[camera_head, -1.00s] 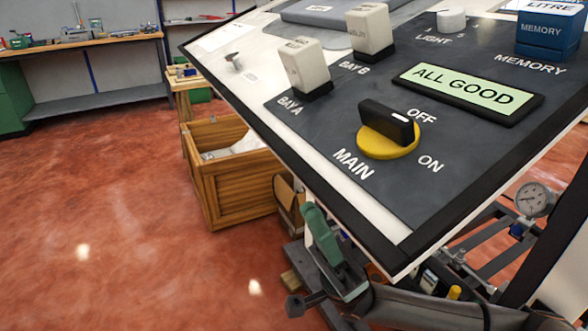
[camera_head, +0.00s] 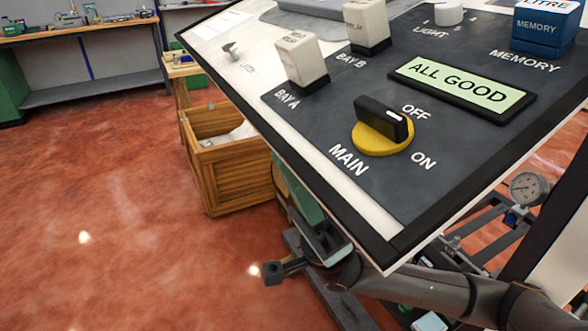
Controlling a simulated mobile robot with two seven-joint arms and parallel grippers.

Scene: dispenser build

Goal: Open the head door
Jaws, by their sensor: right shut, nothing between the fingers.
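The sloped dispenser panel (camera_head: 345,220) fills the upper right. A small metal knob (camera_head: 230,49) stands on its pale left part, beside a label too small to read surely. I cannot tell which part is the head door, or whether it is open. My right gripper (camera_head: 271,272) is low in the picture, below and left of the panel's lower edge. It is shut and empty, and the panel hides part of my arm. My left gripper is not in view.
The panel carries a yellow and black MAIN switch (camera_head: 383,128), BAY A (camera_head: 302,60) and BAY B (camera_head: 367,26) blocks, and an ALL GOOD display (camera_head: 462,84). A wooden crate (camera_head: 233,178) stands behind my gripper. A gauge (camera_head: 528,188) is at right. The red floor at left is clear.

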